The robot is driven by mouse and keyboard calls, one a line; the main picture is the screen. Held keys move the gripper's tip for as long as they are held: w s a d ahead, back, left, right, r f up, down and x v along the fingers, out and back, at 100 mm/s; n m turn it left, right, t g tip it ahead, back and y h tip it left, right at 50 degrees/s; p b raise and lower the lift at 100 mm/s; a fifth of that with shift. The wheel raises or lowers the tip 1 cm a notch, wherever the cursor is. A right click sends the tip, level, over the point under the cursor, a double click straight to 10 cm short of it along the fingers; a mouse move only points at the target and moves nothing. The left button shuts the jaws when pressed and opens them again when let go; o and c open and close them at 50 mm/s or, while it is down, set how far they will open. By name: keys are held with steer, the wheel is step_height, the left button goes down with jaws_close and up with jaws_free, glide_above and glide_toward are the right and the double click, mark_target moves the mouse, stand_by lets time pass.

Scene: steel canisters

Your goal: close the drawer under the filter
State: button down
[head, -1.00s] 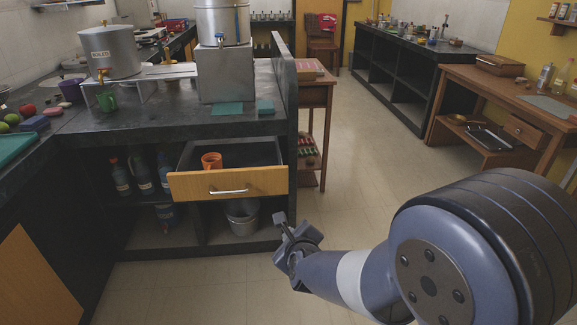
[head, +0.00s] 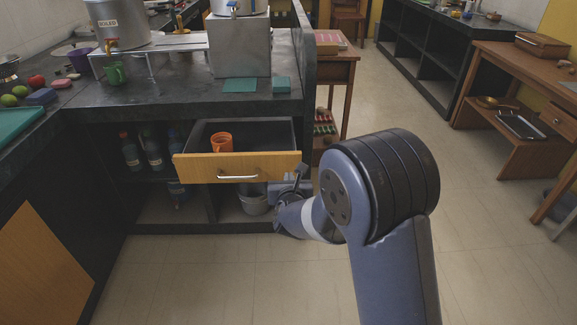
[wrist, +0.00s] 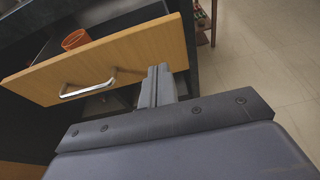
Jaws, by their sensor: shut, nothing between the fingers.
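The drawer (head: 240,167) has a wooden front with a metal handle and stands pulled open under the dark counter. An orange mug (head: 221,142) sits inside it. The filter, a steel vessel with a blue tap (head: 236,8), is on a metal box stand above the drawer, its top cut off by the frame. My gripper (head: 297,181) is shut and empty, at the right end of the drawer front. In the wrist view its fingers (wrist: 158,85) are close to the right part of the drawer front (wrist: 110,62), right of the handle (wrist: 88,88); I cannot tell whether they touch.
A steel pot (head: 253,201) stands on the shelf below the drawer, with several bottles (head: 150,152) to the left. A wooden side table (head: 335,75) stands right of the counter. The floor (head: 210,280) in front is clear.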

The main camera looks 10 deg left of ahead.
mark_target(288, 161)
steer(key=x, duration=0.4)
steer(key=r+x, duration=0.1)
steer(key=x, duration=0.1)
steer(key=shift+w+a, duration=0.1)
steer(key=shift+w, duration=0.4)
